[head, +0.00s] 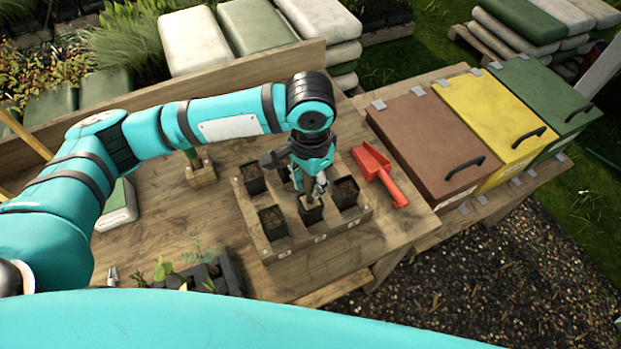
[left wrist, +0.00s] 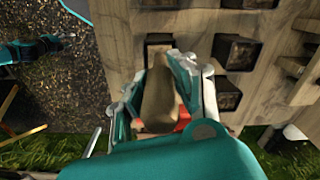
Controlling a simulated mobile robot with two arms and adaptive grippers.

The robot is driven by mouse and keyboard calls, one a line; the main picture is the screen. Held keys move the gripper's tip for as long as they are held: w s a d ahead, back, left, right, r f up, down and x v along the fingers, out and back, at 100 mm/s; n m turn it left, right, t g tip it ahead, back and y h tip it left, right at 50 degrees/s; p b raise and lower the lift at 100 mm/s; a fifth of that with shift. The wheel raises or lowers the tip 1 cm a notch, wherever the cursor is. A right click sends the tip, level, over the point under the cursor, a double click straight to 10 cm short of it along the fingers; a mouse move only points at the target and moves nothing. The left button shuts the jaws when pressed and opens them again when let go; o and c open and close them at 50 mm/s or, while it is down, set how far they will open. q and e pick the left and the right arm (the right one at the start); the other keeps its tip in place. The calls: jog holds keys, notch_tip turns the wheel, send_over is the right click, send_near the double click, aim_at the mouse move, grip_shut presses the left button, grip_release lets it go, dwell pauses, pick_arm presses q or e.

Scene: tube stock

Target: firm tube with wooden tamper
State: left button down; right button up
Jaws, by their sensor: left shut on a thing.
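A wooden rack (head: 291,248) holds several dark square tubes with brown soil. My left gripper (head: 316,190) is above the middle tube of the front row (head: 311,213), pointing down. It is shut on the wooden tamper (left wrist: 160,100), which shows as a tan block between the fingers in the left wrist view. The tamper's lower end is at the mouth of that tube; the gripper partly hides it, and I cannot tell how deep it reaches. A teal arm part, probably my right arm (left wrist: 30,50), shows at the left edge of the left wrist view; its gripper is unclear.
A red scoop (head: 378,172) lies right of the rack. Brown (head: 420,135), yellow (head: 487,108) and green (head: 543,88) lidded bins stand further right. A small wooden block (head: 201,172) and dark seedling pots (head: 215,275) are on the left. Bare tabletop lies between.

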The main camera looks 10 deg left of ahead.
pick_arm(q)
jog(key=shift+f+p, duration=0.4)
jog(key=shift+p, duration=0.75)
dwell(1.1)
jog(key=shift+s+f, duration=0.1)
jog(key=shift+f, duration=0.1)
jog(key=shift+r, duration=0.1)
notch_tip(320, 180, up, 3)
jog(key=p, duration=0.3)
jog(key=shift+r, duration=3.95)
